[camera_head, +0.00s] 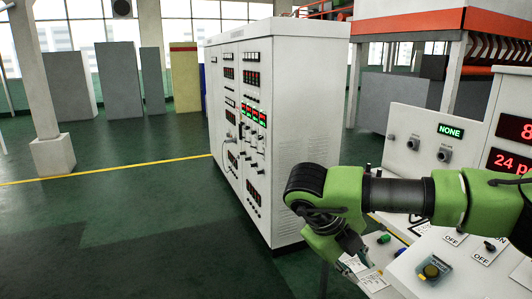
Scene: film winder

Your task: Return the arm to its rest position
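My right arm (400,193), green and black, reaches in from the right edge across the front of a white control panel. It bends down at its left end, in front of the tall white cabinet. My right gripper (356,251) is small and dark below the green wrist, close above the panel's left edge. Its fingers are partly hidden and too small to tell open from shut. I cannot tell whether it touches the panel. My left gripper is not in view.
Green floor (120,230) with a yellow line is clear at left.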

